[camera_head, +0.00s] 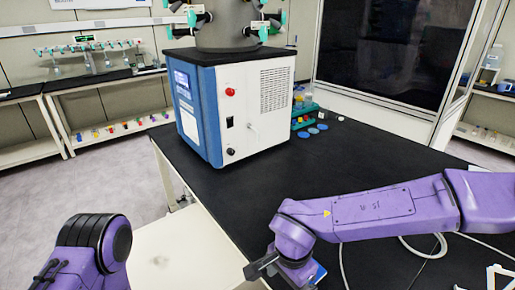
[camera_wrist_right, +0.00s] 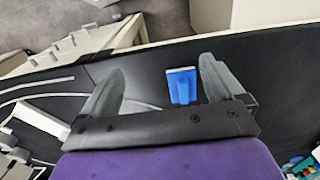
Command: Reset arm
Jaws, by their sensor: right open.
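My right arm reaches in from the right in the head view, over the black table. Its gripper (camera_head: 264,268) is low at the bottom centre and partly hidden by the wrist. In the right wrist view the gripper (camera_wrist_right: 160,85) has its two grey fingers wide apart, with nothing held. A small blue object (camera_wrist_right: 182,86) shows between the fingers in that view; I cannot tell how far below them it is. Part of my left arm shows at the bottom left of the head view, but its gripper is out of frame.
The blue and white freeze dryer (camera_head: 255,105) stands at the back of the black table (camera_head: 262,190). A green rack (camera_head: 304,112) and blue discs (camera_head: 311,131) are beside it. A white cable (camera_head: 415,247) lies near my right arm. The table's middle is clear.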

